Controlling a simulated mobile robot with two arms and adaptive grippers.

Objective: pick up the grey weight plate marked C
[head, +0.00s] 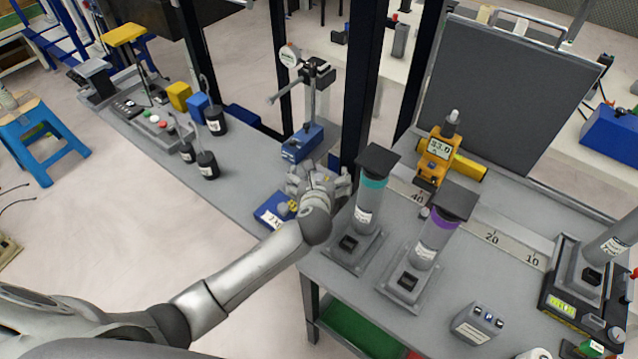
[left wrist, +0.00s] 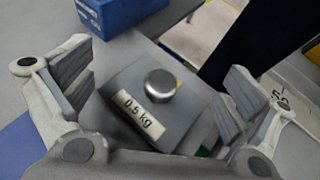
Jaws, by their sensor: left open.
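In the left wrist view a square grey plate (left wrist: 178,122) lies flat on the grey bench. It has a round silver knob on top and a white label reading 0.5 kg. I see no letter C on it. My left gripper (left wrist: 158,88) is open, with one finger to each side of the plate and nothing held. In the head view the left gripper (head: 320,184) is over the bench between the blue stand base and the teal-banded column, and its hand hides the plate. My right gripper is not in view.
A blue plate (head: 270,213) lies just left of the hand. The blue base (head: 302,145) of the dial stand is close behind. Columns with teal (head: 367,200) and purple (head: 432,238) bands stand to the right. Black hooked weights (head: 206,165) stand further left.

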